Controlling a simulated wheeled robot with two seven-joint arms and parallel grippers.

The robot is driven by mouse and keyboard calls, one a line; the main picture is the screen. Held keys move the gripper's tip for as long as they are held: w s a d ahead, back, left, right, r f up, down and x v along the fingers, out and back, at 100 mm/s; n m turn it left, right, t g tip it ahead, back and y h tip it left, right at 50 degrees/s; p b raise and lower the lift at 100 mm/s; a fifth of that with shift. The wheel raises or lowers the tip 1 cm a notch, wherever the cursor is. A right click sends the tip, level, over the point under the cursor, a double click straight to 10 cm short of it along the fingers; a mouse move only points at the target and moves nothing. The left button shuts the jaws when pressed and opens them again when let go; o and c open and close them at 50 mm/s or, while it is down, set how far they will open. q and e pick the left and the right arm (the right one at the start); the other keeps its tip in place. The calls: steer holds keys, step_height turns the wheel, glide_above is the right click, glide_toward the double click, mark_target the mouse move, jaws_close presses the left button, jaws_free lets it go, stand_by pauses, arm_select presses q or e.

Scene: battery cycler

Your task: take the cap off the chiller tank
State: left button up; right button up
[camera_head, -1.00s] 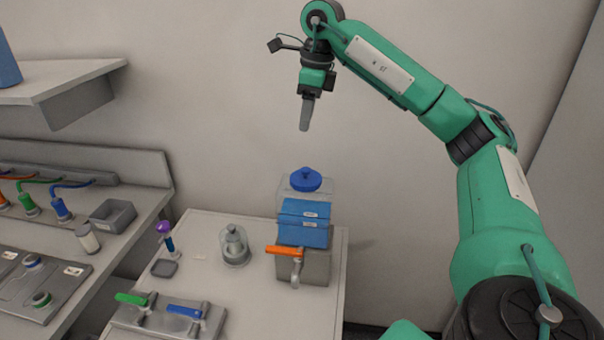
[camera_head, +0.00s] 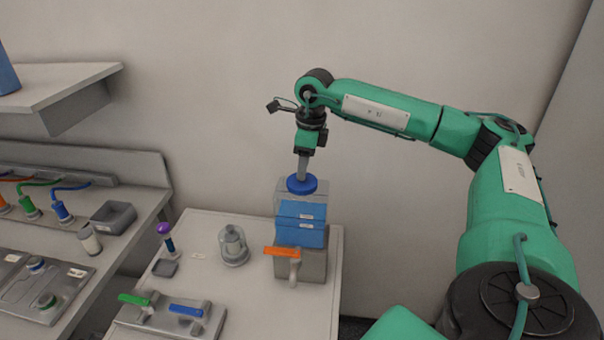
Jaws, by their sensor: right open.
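The chiller tank (camera_head: 287,211) is a clear box with blue liquid on a grey base at the back right of the table. Its round blue cap (camera_head: 302,187) sits on top. My right gripper (camera_head: 302,178) points straight down, its fingertips right above or at the cap and hiding the cap's middle. It is open; whether the fingers touch the cap cannot be told. My left gripper is not in view.
An orange-handled valve (camera_head: 282,252) is on the tank base's front. A glass jar (camera_head: 233,246) stands to the left. A plate with green and blue levers (camera_head: 172,314) lies at the front. A shelf (camera_head: 60,85) juts out at upper left.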

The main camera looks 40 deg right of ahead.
steer(key=shift+w+f, duration=0.15)
steer(key=shift+f, duration=0.7)
jaws_close()
steer(key=shift+r, duration=0.1)
